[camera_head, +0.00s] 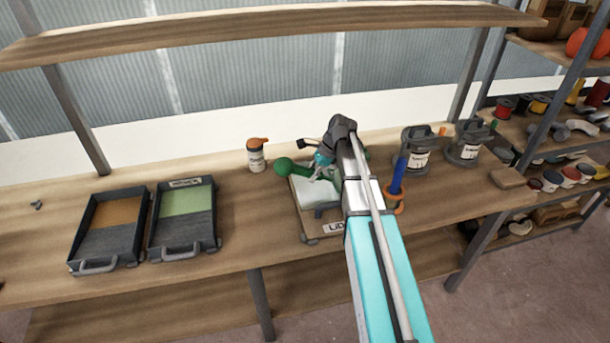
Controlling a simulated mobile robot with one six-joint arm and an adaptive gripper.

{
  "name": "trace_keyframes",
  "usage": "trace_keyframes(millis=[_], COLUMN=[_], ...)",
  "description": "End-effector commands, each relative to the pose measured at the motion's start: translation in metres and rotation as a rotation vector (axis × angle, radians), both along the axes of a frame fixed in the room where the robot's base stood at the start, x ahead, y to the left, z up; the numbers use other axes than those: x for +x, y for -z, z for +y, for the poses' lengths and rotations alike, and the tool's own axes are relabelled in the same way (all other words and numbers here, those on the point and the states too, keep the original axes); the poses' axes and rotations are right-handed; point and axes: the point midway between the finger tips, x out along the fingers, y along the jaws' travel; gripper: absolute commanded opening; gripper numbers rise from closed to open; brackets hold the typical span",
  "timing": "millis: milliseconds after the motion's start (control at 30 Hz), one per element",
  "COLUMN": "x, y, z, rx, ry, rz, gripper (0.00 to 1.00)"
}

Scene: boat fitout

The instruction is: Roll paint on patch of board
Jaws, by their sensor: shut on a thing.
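My gripper (322,168) is above the board, shut on a green-handled tool (284,167), seemingly the roller. Its rounded green end sticks out to the left. My arm hides much of the tool, and I cannot tell whether its head touches the board. The board (310,236) lies on the bench with a white patch (306,200) and a label at its front edge, partly covered by my arm. Two dark paint trays stand to the left: one with orange-brown paint (115,212), one with green paint (187,200).
A white bottle with an orange cap (256,155) stands behind the board. To the right are a blue-handled tool (399,175), two grey pots (416,148) (468,142) and a tan block (507,178). A stocked shelf (560,130) is at far right. Bench space between trays and board is clear.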

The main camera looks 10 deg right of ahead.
Motion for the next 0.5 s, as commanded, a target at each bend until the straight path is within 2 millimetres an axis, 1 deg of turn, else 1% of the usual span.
trace_keyframes(millis=[267, 367, 500], x=[0.000, 0.000, 0.000], y=[0.000, 0.000, 0.001], z=[0.002, 0.006, 0.018], rx=[0.000, 0.000, 0.000], ry=[0.000, -0.001, -0.001], rz=[0.000, 0.000, 0.000], gripper=[0.00, 0.00, 0.00])
